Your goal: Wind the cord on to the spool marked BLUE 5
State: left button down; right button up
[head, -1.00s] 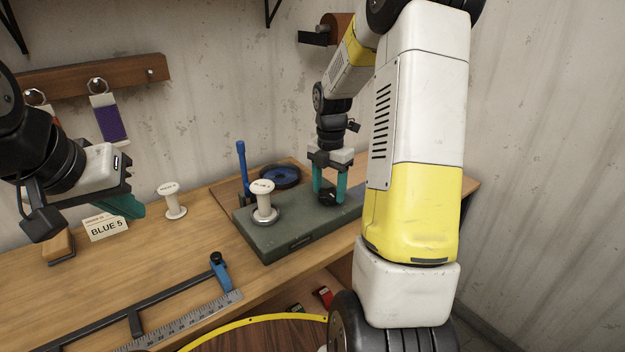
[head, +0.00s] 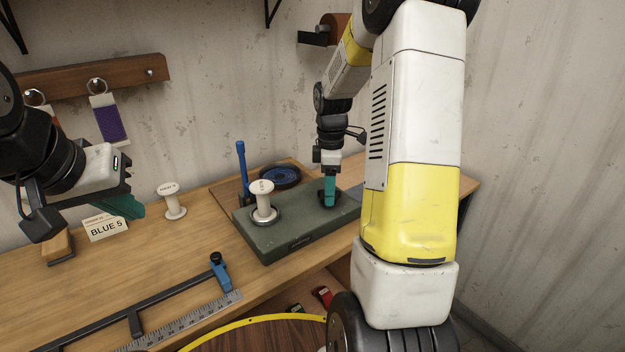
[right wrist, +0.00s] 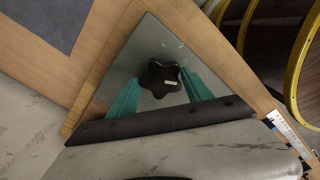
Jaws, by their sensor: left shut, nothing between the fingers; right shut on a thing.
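A white spool (head: 262,203) stands upright on a metal disc on the green box (head: 290,238); its label is too small to read. A second white spool (head: 172,201) stands on the bench, left of the box. A card (head: 105,227) reading BLUE 5 stands further left. A blue coil (head: 280,176), apparently cord, lies behind the box. My right gripper (head: 330,204) points down at the box top, shut on a black star-shaped knob (right wrist: 161,78), with a teal finger on either side. My left gripper (head: 136,210) is shut and empty, above the bench near the card.
A blue upright post (head: 242,168) stands at the box's back left. A black bar with a blue clamp (head: 221,272) and a ruler (head: 190,322) lie along the bench front. A purple-wound card (head: 109,120) hangs on the wall rail. The bench between left spool and clamp is clear.

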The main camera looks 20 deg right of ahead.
jog(key=m, duration=1.1)
jog(key=shift+s, duration=0.1)
jog(key=m, duration=0.3)
jog(key=shift+m, duration=0.3)
jog(key=m, duration=0.6)
jog(key=shift+s, duration=0.1)
jog(key=m, duration=0.7)
jog(key=shift+m, duration=0.3)
jog(key=m, duration=0.4)
jog(key=shift+a+m, duration=0.1)
jog(key=shift+m, duration=0.2)
jog(key=m, duration=1)
jog(key=shift+m, duration=2.5)
